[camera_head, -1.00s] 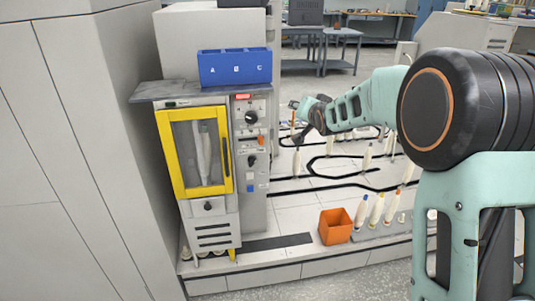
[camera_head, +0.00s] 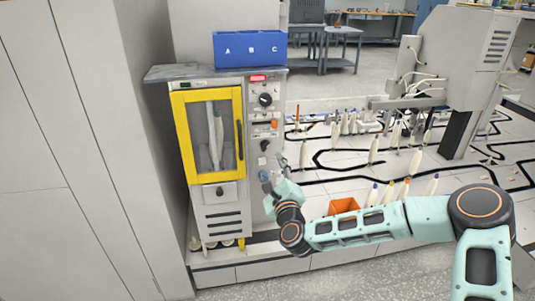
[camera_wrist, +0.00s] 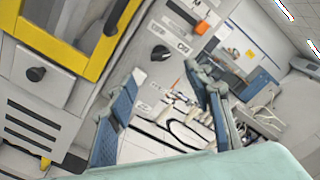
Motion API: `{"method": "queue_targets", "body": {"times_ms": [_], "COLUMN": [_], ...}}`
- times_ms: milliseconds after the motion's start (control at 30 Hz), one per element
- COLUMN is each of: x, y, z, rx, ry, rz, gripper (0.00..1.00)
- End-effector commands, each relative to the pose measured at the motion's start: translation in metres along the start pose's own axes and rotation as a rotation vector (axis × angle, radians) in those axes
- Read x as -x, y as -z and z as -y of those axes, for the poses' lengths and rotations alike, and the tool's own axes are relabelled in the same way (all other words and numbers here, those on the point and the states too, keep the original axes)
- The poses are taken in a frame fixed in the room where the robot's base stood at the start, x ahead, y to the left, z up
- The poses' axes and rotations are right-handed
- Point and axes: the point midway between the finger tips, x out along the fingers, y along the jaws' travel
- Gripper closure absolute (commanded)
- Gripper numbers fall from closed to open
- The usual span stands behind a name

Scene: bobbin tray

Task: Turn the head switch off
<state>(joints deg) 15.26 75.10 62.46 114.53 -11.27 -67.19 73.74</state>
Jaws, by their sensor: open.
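The control panel (camera_head: 255,120) is a grey strip to the right of a yellow-framed door. It carries an upper black knob (camera_head: 265,99) and a lower black knob (camera_head: 264,145). In the wrist view one black knob (camera_wrist: 160,53) shows ahead of my fingers, with an orange button (camera_wrist: 200,27) above right. I cannot tell which control is the head switch. My gripper (camera_head: 272,168) is just below the lower knob in the head view. Its blue-padded fingers (camera_wrist: 165,75) are spread and empty, apart from the knob.
The yellow-framed door (camera_head: 240,115) is shut, with a white bobbin behind its glass. A blue tray (camera_head: 250,49) marked A, B, C stands on top. An orange bin (camera_head: 343,206) and several bobbins stand right of the machine. Another black knob (camera_wrist: 36,74) sits below the door.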

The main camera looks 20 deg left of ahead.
Motion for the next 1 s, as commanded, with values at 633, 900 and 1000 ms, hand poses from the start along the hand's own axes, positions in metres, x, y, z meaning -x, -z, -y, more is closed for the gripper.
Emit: {"method": "queue_targets", "body": {"times_ms": [633, 900, 1000], "x": [-0.086, -0.105, -0.107], "y": [-0.001, -0.001, -0.001], "z": [0.0, 0.0, 0.0], "rx": [-0.003, -0.002, -0.002], "ry": [0.002, 0.001, 0.0], "rz": [0.0, 0.0, 0.0], "gripper": [0.54, 0.54, 0.54]}}
